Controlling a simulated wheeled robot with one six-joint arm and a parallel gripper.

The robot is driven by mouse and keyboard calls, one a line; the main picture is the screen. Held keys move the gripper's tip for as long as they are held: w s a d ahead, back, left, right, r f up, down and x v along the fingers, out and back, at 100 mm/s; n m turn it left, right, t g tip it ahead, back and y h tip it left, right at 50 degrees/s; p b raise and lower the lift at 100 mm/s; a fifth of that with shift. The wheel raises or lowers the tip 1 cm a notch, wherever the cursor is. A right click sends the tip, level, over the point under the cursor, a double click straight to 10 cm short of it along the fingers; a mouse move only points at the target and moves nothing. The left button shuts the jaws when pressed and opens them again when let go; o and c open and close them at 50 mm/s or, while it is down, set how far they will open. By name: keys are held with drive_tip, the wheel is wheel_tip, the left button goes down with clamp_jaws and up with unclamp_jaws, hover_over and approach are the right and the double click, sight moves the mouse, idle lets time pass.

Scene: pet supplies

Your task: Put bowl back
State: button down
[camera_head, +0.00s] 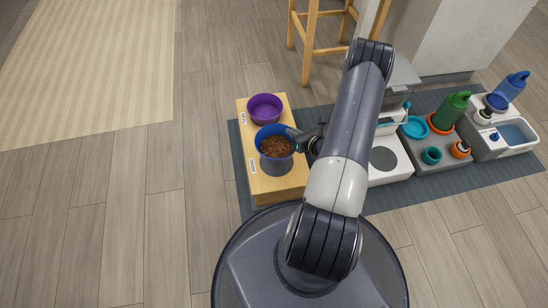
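A blue bowl (261,135) filled with brown kibble is over a light wooden stand (290,186). It covers the upper part of a round grey area (277,167) on the stand and looks raised and offset from it. My gripper (297,135) comes from the right and appears shut on the bowl's right rim; the fingertips are small and partly hidden. A purple bowl (265,108) sits in the stand's far place, just behind the blue bowl. White labels are on the stand's left edge.
The stand is on a dark grey mat (238,166). Right of my arm are a white unit (390,163) and trays with teal, green, orange and blue items. A wooden stool (306,40) stands behind. Floor at left is clear.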

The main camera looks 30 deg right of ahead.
wheel_tip(320, 180, down, 8)
drive_tip(key=b, duration=0.3)
drive_tip(key=shift+f, duration=0.25)
drive_tip(key=shift+f, duration=0.25)
drive_tip(key=c, duration=1.6)
unclamp_jaws()
drive_tip(key=shift+r, duration=0.1)
drive_tip(key=shift+r, duration=0.15)
drive_tip(key=p+v, duration=0.3)
drive_tip(key=v, duration=0.9)
drive_tip(key=shift+p, duration=0.3)
